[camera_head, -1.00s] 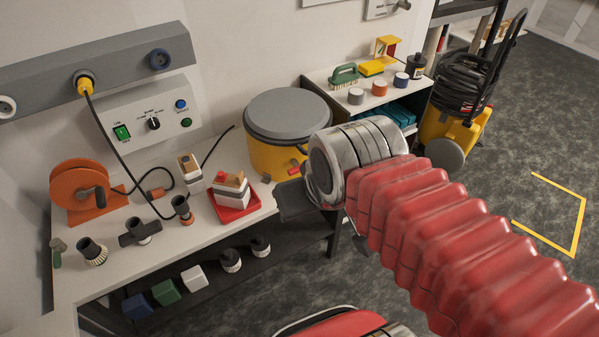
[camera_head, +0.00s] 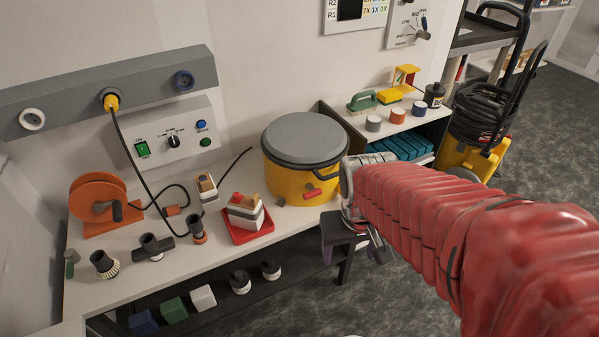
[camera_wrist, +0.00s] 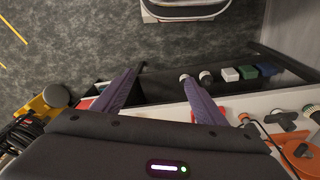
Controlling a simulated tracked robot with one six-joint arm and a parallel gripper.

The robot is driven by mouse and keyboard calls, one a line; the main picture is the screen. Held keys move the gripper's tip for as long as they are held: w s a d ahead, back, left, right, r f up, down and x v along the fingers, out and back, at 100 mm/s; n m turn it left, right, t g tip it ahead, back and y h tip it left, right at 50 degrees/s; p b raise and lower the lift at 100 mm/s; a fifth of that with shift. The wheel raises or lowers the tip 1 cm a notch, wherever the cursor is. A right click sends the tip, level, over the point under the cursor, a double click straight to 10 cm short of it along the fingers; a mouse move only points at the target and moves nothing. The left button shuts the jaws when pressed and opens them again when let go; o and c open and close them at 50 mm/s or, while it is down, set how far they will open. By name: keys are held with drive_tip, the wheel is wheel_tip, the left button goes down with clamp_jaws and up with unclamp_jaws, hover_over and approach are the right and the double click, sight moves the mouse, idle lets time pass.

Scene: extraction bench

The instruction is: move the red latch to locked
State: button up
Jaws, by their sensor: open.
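The red latch (camera_head: 323,192) is a short red bar on the front of the yellow drum (camera_head: 285,183) with the grey lid, at the middle of the head view. It lies nearly level, tilted slightly up to the right. My gripper (camera_head: 366,246) hangs to the right of and below the latch, past the bench's front edge, apart from it. In the wrist view my gripper (camera_wrist: 160,88) shows two purple fingers spread wide with nothing between them. I cannot make out the latch in the wrist view.
A red tray (camera_head: 240,239) with a stacked block stands left of the drum. An orange reel (camera_head: 92,215) and several fittings stand farther left on the bench. A low shelf (camera_head: 222,302) with blocks runs below. A shelf unit (camera_head: 402,126) stands right of the drum.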

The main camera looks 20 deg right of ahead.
drive_tip(key=w+d+f, duration=0.2)
drive_tip(key=d+f, duration=0.3)
drive_tip(key=f, duration=0.3)
drive_tip(key=w+d+f, duration=0.1)
drive_tip(key=d+f, duration=0.5)
drive_tip(key=f, duration=0.3)
drive_tip(key=n+t+y, duration=0.4)
drive_tip(key=t, duration=1.2)
approach(314, 194)
drive_tip(key=s, duration=0.3)
drive_tip(key=shift+s+d, duration=0.1)
drive_tip(key=shift+s, duration=0.1)
drive_tip(key=shift+w, duration=0.1)
drive_tip(key=w, duration=0.4)
drive_tip(key=w+a, duration=0.1)
drive_tip(key=w, duration=0.4)
drive_tip(key=w+a, duration=0.1)
drive_tip(key=w, duration=0.3)
drive_tip(key=shift+w, duration=0.25)
